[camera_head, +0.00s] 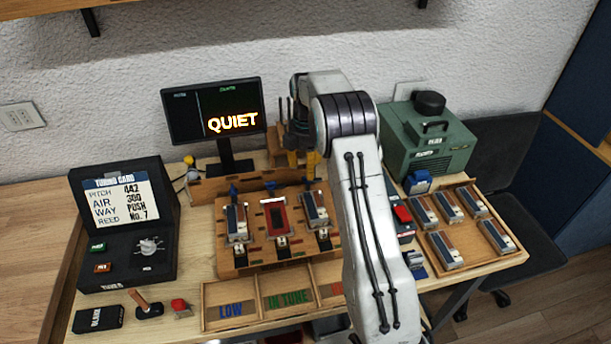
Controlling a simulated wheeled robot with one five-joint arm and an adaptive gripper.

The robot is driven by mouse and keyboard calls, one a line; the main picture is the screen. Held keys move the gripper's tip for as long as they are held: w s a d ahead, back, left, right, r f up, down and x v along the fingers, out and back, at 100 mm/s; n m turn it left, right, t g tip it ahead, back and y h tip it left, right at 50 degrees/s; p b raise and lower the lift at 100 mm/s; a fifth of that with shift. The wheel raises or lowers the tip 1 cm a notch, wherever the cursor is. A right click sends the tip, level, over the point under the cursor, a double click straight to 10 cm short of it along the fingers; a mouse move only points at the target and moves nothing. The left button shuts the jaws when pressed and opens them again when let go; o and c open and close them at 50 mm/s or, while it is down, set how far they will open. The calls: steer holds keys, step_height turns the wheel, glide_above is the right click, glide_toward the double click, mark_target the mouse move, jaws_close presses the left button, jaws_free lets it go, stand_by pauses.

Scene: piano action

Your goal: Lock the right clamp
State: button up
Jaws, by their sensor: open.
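A wooden fixture (228,262) stands mid-bench with three stations. A small blue clamp sits at the back of each station: left (233,190), middle (270,186) and right clamp (309,184). My gripper (302,167) is open, pointing down with its yellow fingers just above and behind the right clamp. Whether a finger touches it, and the clamp's exact position, I cannot tell.
My arm hides part of the bench right of the fixture. A monitor (212,110) reading QUIET stands behind. A green machine (430,145) and a tray of reed blocks (513,247) are at right. Sorting bins (258,282) lie in front; a tuning-card console (125,225) is at left.

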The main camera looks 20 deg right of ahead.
steer(key=shift+f, duration=2.05)
steer(key=c, duration=0.8)
steer(key=shift+f, duration=0.1)
jaws_close()
steer(key=shift+s, duration=0.1)
